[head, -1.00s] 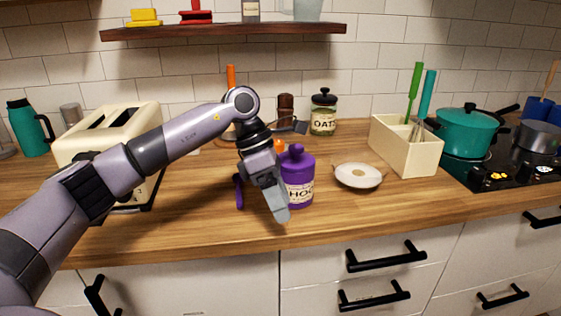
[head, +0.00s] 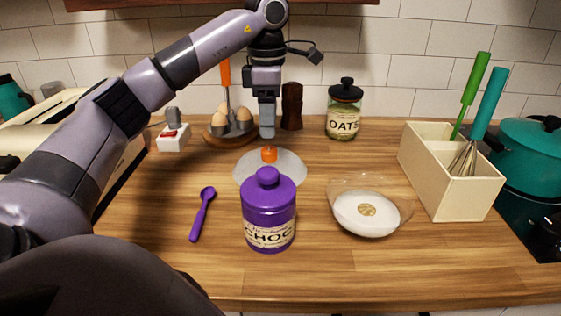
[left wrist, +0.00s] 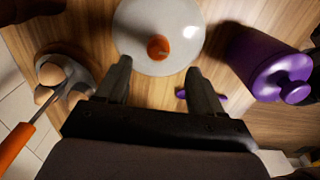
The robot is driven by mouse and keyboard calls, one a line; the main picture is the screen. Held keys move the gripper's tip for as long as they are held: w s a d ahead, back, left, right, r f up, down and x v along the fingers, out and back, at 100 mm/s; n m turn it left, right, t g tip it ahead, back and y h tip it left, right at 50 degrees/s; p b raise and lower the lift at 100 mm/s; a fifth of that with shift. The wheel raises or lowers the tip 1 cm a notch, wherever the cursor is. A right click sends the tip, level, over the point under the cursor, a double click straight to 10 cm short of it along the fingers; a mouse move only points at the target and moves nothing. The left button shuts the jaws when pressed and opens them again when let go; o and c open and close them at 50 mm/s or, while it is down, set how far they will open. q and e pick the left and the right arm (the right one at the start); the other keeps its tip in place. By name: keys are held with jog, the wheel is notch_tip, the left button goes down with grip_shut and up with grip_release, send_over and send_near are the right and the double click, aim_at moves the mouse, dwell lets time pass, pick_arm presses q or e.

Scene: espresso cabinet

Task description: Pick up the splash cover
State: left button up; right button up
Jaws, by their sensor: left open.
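The splash cover, a pale see-through disc (head: 291,166) with an orange knob (head: 269,154), lies on the wooden counter behind the purple CHOC jar (head: 269,222), which hides part of its near edge. My left gripper (head: 267,132) points down just above the knob in the head view. In the left wrist view its two fingers (left wrist: 159,66) are apart with nothing between them, and the cover (left wrist: 140,24) and its knob (left wrist: 158,47) lie beyond the tips. My right gripper is not in view.
An egg holder (head: 232,134) with an orange-handled tool stands left of the cover. An oats jar (head: 344,110) is behind right, a clear bowl (head: 398,202) right, a purple spoon (head: 202,214) front left. A cream utensil box (head: 468,186) stands farther right. The front counter is clear.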

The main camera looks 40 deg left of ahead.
aim_at(269, 147)
pick_arm(q)
notch_tip(269, 147, down, 7)
jog(key=shift+a+r, duration=0.1)
jog(key=shift+a, duration=0.05)
grip_shut()
